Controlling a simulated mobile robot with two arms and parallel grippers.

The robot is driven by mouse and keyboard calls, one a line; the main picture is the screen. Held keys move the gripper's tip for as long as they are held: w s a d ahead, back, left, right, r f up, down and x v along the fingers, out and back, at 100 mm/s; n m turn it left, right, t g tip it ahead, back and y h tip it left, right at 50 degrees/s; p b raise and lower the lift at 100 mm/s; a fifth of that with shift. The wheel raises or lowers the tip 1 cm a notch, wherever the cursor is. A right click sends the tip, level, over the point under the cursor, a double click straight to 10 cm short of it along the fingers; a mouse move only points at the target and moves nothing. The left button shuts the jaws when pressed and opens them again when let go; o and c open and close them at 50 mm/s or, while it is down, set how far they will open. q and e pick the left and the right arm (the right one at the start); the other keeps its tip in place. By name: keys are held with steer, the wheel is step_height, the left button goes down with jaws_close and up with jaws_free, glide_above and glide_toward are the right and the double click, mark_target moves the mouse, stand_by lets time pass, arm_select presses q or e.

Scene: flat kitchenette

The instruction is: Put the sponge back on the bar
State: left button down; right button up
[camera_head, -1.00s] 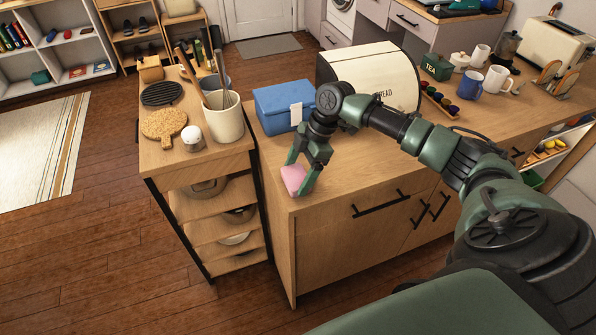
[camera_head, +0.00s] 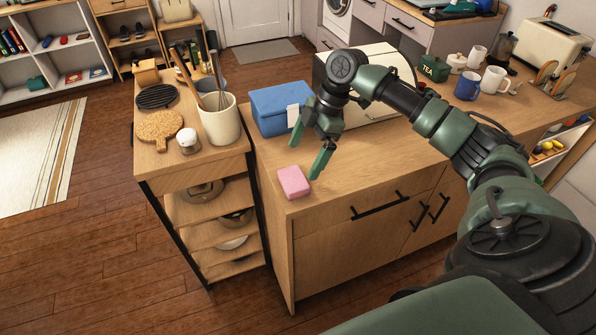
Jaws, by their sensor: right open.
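The pink sponge (camera_head: 293,182) lies on the wooden counter (camera_head: 372,168), close to its front left corner. My right gripper (camera_head: 308,158) is open and empty. Its fingers hang above and just behind the sponge, apart from it. Dark bar-shaped handles (camera_head: 381,205) sit on the front of the counter's drawer and doors; I cannot tell whether one of them is the bar of the task. My left gripper is not in view.
A blue box (camera_head: 281,108) and a cream bread bin (camera_head: 388,66) stand behind the gripper. A narrow shelf unit at the left holds a utensil crock (camera_head: 219,120), a white-topped jar (camera_head: 188,139) and a cork trivet (camera_head: 160,130). Mugs stand at the back right.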

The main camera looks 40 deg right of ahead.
steer(key=v, duration=0.5)
steer(key=shift+b, duration=0.3)
